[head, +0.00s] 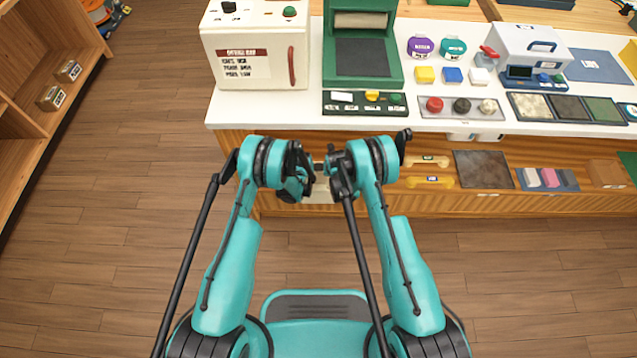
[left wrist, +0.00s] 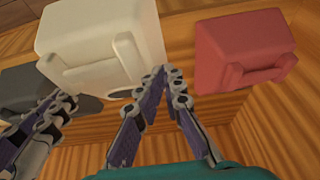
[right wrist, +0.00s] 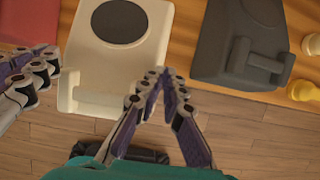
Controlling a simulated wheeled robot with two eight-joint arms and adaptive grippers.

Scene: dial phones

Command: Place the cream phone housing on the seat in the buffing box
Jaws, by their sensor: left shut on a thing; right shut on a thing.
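The cream phone housing (left wrist: 100,42) has a round dark dial face that shows in the right wrist view (right wrist: 118,20). My left gripper (left wrist: 155,78) is shut on one side edge of it. My right gripper (right wrist: 156,78) is shut on the opposite side edge. In the head view the housing (head: 321,195) is mostly hidden between my left gripper (head: 303,186) and right gripper (head: 337,180), in front of the counter. A white box (head: 258,60) with a red handle stands on the counter at the back left; I cannot tell whether it is the buffing box. No seat can be made out.
A red housing (left wrist: 243,45) and a dark grey housing (right wrist: 240,42) lie on either side of the cream one. A green press (head: 362,60) and a white case with a blue handle (head: 528,45) stand on the counter (head: 300,112). Open floor lies at left.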

